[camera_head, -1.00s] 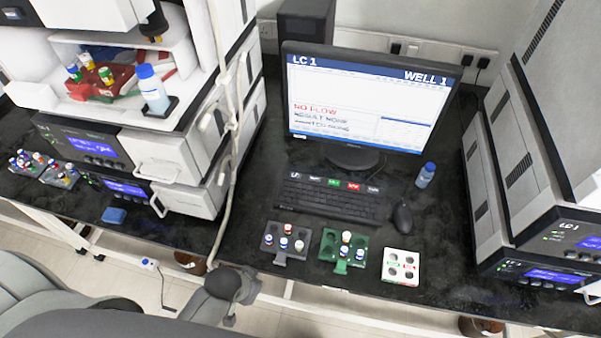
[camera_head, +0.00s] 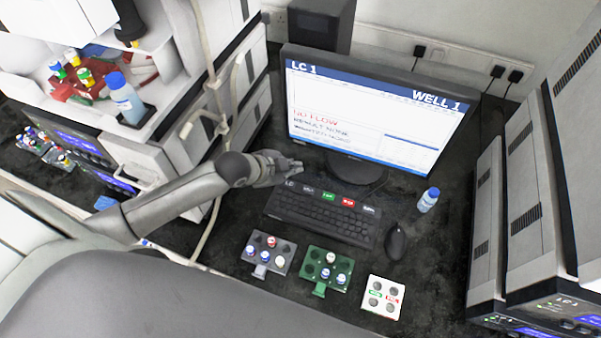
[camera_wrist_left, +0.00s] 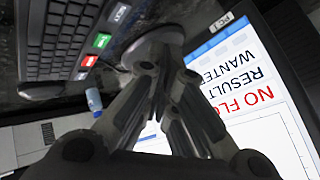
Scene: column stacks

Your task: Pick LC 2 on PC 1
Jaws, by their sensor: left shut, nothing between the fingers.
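The PC monitor (camera_head: 375,120) stands at the back. Its screen reads LC 1 at top left and WELL 1 at top right, with NO FLOW in red below; part of the screen also shows in the left wrist view (camera_wrist_left: 265,115). A row of labelled keys lies along the top of the keyboard (camera_head: 320,215): an LC key (camera_head: 291,184) at the left end, then dark, green (camera_head: 328,196), red (camera_head: 348,203) and dark ones. My left gripper (camera_head: 294,168) is shut and empty, just above the LC key by the monitor; contact cannot be told. My right gripper is not in view.
A mouse (camera_head: 397,242) and a blue-capped bottle (camera_head: 428,200) are right of the keyboard. Instrument stacks flank the bench at left (camera_head: 185,150) and right (camera_head: 515,190).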

